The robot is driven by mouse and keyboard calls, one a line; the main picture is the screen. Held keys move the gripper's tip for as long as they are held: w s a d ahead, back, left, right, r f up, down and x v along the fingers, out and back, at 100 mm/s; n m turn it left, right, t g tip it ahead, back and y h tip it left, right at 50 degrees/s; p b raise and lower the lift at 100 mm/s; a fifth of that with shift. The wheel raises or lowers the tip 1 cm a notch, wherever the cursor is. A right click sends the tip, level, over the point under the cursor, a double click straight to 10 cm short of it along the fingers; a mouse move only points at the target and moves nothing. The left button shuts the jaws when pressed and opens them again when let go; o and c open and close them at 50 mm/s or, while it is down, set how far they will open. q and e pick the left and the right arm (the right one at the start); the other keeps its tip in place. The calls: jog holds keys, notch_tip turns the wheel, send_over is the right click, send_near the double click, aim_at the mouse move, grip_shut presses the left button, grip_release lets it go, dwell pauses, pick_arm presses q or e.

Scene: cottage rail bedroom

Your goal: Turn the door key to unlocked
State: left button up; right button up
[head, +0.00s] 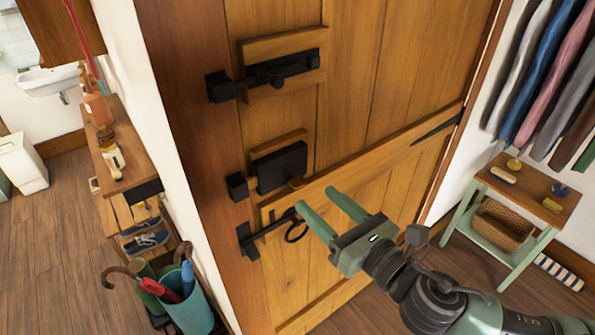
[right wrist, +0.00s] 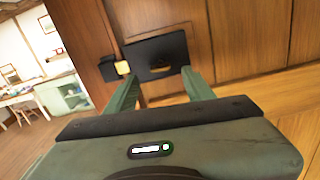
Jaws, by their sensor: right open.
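The wooden door (head: 355,85) is in front of me with a black box lock (head: 280,167) on it. The lock also shows in the right wrist view (right wrist: 158,48), just beyond the fingertips. A small brown piece (head: 296,182) shows at the lock's lower right edge; I cannot tell whether it is the key. In the right wrist view a small brass-coloured piece (right wrist: 122,68) sits at the lock's left side. My right gripper (head: 322,203) is open and empty, below and right of the lock. It also shows in the right wrist view (right wrist: 160,74). My left gripper is out of view.
A black hook with a ring (head: 268,230) is below the lock, close to my right fingers. A black bolt (head: 283,68) is above. A shelf (head: 125,160) and an umbrella bin (head: 190,305) stand left, a small table (head: 528,190) and hanging clothes (head: 545,70) right.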

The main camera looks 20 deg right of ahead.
aim_at(302, 186)
jog(key=shift+w+a, duration=0.15)
jog(key=shift+w, duration=0.15)
jog(key=shift+b+x, duration=0.7)
jog(key=shift+x, duration=0.2)
jog(key=p+x, duration=0.2)
jog(key=x, duration=0.2)
jog(key=shift+r, duration=0.1)
jog(key=shift+w+a+p, duration=0.15)
jog(key=shift+w+p, duration=0.2)
jog(key=shift+w, duration=0.25)
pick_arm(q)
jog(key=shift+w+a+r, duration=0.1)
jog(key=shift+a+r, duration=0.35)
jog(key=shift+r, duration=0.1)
pick_arm(e)
jog(key=shift+f, duration=0.2)
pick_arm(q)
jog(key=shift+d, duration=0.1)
pick_arm(e)
grip_shut()
